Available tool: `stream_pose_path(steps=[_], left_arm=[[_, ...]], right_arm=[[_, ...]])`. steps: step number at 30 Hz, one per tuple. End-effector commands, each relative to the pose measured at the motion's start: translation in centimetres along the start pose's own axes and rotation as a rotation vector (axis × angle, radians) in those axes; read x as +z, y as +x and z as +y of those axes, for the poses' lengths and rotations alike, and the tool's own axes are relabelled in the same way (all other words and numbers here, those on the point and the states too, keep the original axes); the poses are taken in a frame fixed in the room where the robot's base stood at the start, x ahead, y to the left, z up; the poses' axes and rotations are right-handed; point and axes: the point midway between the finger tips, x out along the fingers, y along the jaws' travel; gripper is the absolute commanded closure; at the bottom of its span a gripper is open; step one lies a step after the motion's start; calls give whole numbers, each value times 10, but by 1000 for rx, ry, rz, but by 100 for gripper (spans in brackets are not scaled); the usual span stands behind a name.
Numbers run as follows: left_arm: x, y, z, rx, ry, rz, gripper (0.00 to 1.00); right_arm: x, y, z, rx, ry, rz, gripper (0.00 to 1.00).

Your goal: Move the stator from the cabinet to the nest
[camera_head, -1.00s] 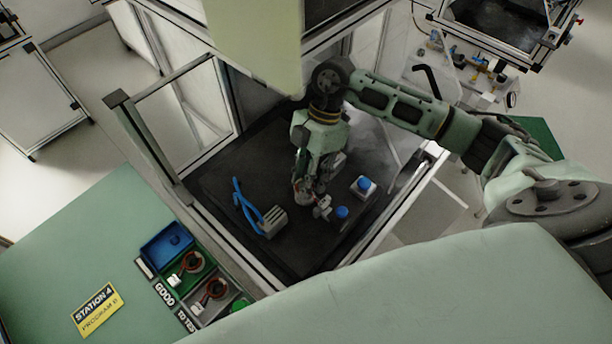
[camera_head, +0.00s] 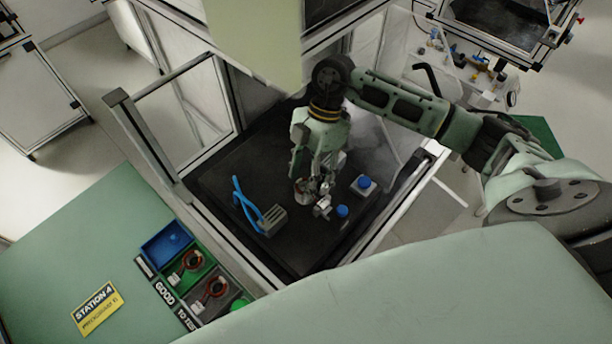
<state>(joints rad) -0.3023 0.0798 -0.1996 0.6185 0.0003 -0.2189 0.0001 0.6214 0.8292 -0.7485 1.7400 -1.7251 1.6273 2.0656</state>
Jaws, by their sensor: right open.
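My right gripper (camera_head: 312,190) points down inside the open cabinet, low over its dark floor (camera_head: 290,248). It is open. A small round, partly reddish thing at its fingertips looks like the stator (camera_head: 303,186); the fingers hide much of it, and I cannot tell whether they touch it. A small metal fixture (camera_head: 323,207) stands just in front of the gripper. Two more copper-coloured stators lie in trays on the green bench, one in the green tray (camera_head: 187,266) and one in the grey tray (camera_head: 214,291). I cannot tell which thing is the nest. My left gripper is not in view.
A grey connector block (camera_head: 273,220) with a blue cable (camera_head: 243,205) lies left of the gripper. A blue-topped box (camera_head: 364,186) and a blue knob (camera_head: 342,211) stand to its right. Cabinet frame posts (camera_head: 150,145) surround the floor. A blue tray (camera_head: 166,243) is on the bench.

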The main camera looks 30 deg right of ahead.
Motion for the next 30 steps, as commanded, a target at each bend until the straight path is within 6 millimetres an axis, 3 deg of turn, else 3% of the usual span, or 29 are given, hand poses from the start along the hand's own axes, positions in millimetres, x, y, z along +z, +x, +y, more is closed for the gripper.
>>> stream_pose_path(steps=[15, 30], left_arm=[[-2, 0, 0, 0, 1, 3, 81], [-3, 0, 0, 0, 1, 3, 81]], right_arm=[[-33, -80, -11, 4, -2, 0, 46], [-36, -88, -12, 1, 0, 0, 46]])
